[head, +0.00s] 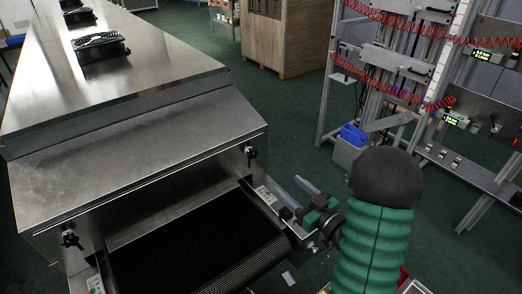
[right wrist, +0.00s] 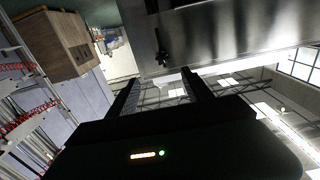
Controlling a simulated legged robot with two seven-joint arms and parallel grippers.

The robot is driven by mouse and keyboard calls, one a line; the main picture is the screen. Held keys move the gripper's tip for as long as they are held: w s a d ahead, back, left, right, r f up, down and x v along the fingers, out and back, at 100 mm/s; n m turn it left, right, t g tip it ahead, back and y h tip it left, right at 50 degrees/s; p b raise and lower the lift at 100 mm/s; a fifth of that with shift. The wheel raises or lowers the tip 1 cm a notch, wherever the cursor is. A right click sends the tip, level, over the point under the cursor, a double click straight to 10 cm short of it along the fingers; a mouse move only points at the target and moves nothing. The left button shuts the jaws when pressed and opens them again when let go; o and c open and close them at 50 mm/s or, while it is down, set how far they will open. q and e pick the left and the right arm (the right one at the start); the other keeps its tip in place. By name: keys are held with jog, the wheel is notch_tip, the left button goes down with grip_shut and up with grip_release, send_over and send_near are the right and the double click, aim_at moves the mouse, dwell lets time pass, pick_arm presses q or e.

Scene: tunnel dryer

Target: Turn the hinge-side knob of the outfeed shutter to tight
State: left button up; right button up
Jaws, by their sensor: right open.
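The steel outfeed shutter (head: 165,195) spans the dryer's end above the dark belt opening. A black knob (head: 251,155) is on its right end and another black knob (head: 70,239) on its left end. I cannot tell which is the hinge-side one. My right gripper (head: 296,198) is open and empty, below and to the right of the right knob and apart from it. In the right wrist view a black knob (right wrist: 161,46) on steel shows beyond the open fingers (right wrist: 161,88). My left gripper is out of view.
The dark conveyor belt (head: 190,245) runs out under the shutter, with a metal side rail by my right gripper. A metal rack (head: 400,75) with red coiled hoses stands at the right. A wooden cabinet (head: 282,38) stands behind. Green floor between them is clear.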

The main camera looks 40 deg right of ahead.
send_near(254, 155)
jog(key=w, duration=0.2)
jog(key=w+d, duration=0.1)
jog(key=w, duration=0.5)
jog(key=shift+d+f, duration=0.2)
jog(key=shift+w+a+r, duration=0.1)
jog(key=shift+w+a, duration=0.05)
jog(key=shift+w, duration=0.1)
jog(key=shift+a+r, duration=0.1)
jog(key=shift+a, duration=0.25)
jog(key=shift+d, duration=0.35)
jog(key=c, duration=0.7)
grip_shut()
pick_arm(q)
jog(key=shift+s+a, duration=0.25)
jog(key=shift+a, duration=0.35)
pick_arm(e)
jog(key=shift+a, duration=0.1)
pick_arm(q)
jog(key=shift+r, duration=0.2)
